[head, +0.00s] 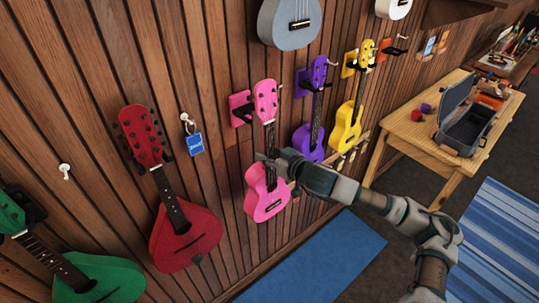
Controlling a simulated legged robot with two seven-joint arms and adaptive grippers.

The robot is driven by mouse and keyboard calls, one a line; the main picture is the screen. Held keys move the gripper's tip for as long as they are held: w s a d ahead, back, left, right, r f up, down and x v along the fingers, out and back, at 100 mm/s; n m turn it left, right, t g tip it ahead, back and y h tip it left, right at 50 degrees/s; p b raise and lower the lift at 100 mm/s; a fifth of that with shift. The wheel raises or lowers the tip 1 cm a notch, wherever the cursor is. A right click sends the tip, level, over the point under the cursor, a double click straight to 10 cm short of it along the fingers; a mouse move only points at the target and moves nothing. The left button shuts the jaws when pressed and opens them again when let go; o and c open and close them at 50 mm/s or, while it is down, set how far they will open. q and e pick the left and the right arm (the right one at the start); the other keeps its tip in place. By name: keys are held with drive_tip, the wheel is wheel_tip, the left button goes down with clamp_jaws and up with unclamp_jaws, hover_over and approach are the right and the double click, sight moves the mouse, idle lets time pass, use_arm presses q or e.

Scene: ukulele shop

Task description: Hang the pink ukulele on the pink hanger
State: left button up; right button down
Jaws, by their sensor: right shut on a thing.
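The pink ukulele (265,204) is upright against the wooden wall, slightly tilted, with its headstock (265,97) at the top. The pink hanger (239,106) is a pink plate with a dark bracket on the wall, just left of the headstock and upper neck. I cannot tell whether the neck rests in the bracket. My left gripper is not in view.
A red mandolin-like instrument (186,236) hangs to the left, with a green one (104,279) further left. Purple (306,141) and yellow (344,128) ukuleles hang close on the right. A grey one (289,22) is above. A wooden table (404,128) with an open case stands right.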

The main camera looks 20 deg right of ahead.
drive_tip(key=shift+r, duration=0.1)
drive_tip(key=shift+w, duration=0.9)
drive_tip(key=shift+w+a, duration=0.3)
drive_tip(key=shift+w, duration=0.2)
drive_tip(key=shift+w+a, duration=0.3)
drive_tip(key=shift+w, duration=0.2)
drive_tip(key=shift+w+a, duration=0.15)
drive_tip(key=shift+w, duration=0.55)
drive_tip(key=shift+a+b, duration=0.15)
drive_tip(key=shift+b, duration=0.35)
drive_tip(key=shift+f, duration=0.2)
drive_tip(key=shift+f+b, duration=0.3)
drive_tip(key=shift+b, duration=0.25)
drive_tip(key=shift+f+b, duration=0.4)
drive_tip(key=shift+b, duration=0.05)
drive_tip(key=shift+w+a, duration=0.1)
drive_tip(key=shift+w, duration=0.05)
